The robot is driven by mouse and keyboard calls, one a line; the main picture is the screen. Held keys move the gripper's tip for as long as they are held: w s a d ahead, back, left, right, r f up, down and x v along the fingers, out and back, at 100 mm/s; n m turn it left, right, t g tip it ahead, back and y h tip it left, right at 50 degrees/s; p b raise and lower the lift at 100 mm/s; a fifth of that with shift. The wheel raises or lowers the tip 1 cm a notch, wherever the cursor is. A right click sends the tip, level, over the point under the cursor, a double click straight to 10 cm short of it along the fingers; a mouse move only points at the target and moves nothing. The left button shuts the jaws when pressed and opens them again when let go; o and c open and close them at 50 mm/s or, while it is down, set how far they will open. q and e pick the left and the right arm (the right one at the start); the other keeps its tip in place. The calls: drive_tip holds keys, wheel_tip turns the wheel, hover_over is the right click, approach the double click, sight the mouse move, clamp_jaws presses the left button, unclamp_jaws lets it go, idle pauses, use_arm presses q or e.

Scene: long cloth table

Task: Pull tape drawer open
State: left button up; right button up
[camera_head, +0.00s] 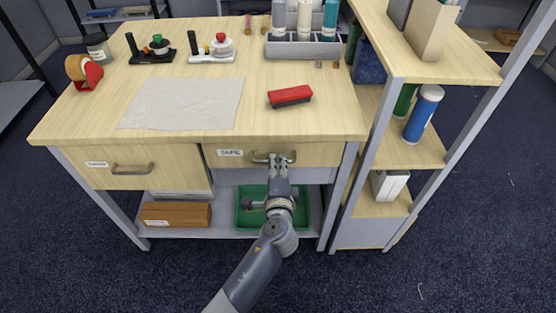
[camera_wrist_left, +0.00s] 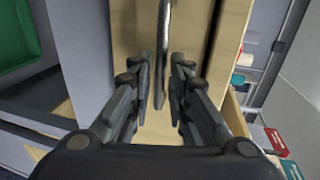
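The tape drawer (camera_head: 320,154) is the wooden front under the right part of the tabletop, with a "TAPE" label (camera_head: 230,153). It looks closed, under the table edge. Its metal bar handle (camera_head: 262,160) also shows in the left wrist view (camera_wrist_left: 166,40). My left gripper (camera_head: 276,160) is at the handle, reaching up from below. In the left wrist view its two fingers (camera_wrist_left: 162,75) stand on either side of the handle bar. Some bare wood shows between the bar and the right-hand finger, so they look partly open. My right gripper is not in view.
Another labelled drawer (camera_head: 155,165) with its own handle is at left. A green bin (camera_head: 245,218) and a brown box (camera_head: 176,214) stand on the shelf below. A shelf unit (camera_head: 388,120) stands close on the right. A red block (camera_head: 290,96) lies on the tabletop.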

use_arm(q)
drive_tip(key=shift+x, duration=0.85)
drive_tip(key=shift+w, duration=0.3)
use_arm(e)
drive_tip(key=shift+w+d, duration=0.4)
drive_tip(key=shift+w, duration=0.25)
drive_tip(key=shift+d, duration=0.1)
use_arm(q)
drive_tip(key=shift+c, duration=0.4)
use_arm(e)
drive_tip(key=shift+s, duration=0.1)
use_arm(q)
clamp_jaws()
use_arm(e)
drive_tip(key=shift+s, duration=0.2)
